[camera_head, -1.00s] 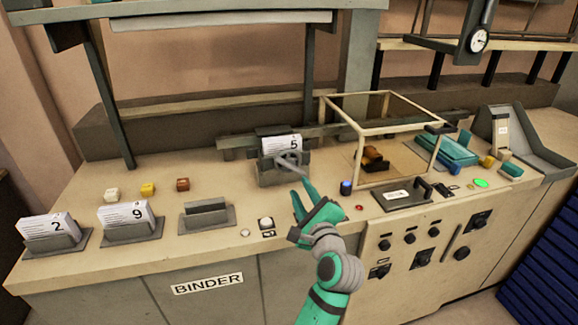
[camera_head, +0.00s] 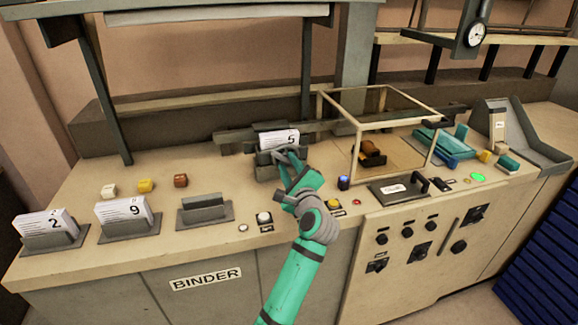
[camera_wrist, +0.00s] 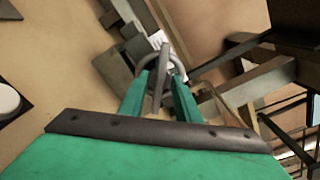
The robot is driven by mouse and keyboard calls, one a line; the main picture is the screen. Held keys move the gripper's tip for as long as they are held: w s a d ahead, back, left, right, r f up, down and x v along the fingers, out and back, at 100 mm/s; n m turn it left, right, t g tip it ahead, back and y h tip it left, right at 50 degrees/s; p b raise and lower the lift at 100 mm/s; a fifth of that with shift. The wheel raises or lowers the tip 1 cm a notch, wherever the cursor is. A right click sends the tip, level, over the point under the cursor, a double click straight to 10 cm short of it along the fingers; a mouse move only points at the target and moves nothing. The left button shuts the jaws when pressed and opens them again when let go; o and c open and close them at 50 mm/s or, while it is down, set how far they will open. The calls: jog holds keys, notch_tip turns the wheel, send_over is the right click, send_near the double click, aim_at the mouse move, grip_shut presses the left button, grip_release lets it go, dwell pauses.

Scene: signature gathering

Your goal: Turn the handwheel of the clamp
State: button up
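The clamp (camera_head: 266,171) stands on the bench with a white card marked 5 in it. Its grey handwheel (camera_wrist: 158,88) faces me; in the head view my gripper largely covers it. My green gripper (camera_head: 290,168) is at the front of the clamp. In the wrist view, my gripper's two fingers (camera_wrist: 161,84) stand apart, one on each side of the handwheel's rim. Narrow gaps seem to show between the fingers and the rim, and contact is hard to make out.
Card holders marked 2 (camera_head: 52,240) and 9 (camera_head: 126,225), and an empty holder (camera_head: 205,215), stand to the left. A white button (camera_head: 264,217) is near my forearm. A framed clear box (camera_head: 352,125) stands close on the right.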

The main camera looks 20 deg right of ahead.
grip_shut()
jog(key=shift+n, duration=0.3)
jog(key=n, duration=0.3)
jog(key=shift+f+n, duration=0.15)
jog(key=shift+n, duration=0.15)
jog(key=shift+f+n, duration=0.15)
jog(key=shift+n, duration=2.75)
jog(key=shift+f+n, duration=0.1)
jog(key=shift+n, duration=2.8)
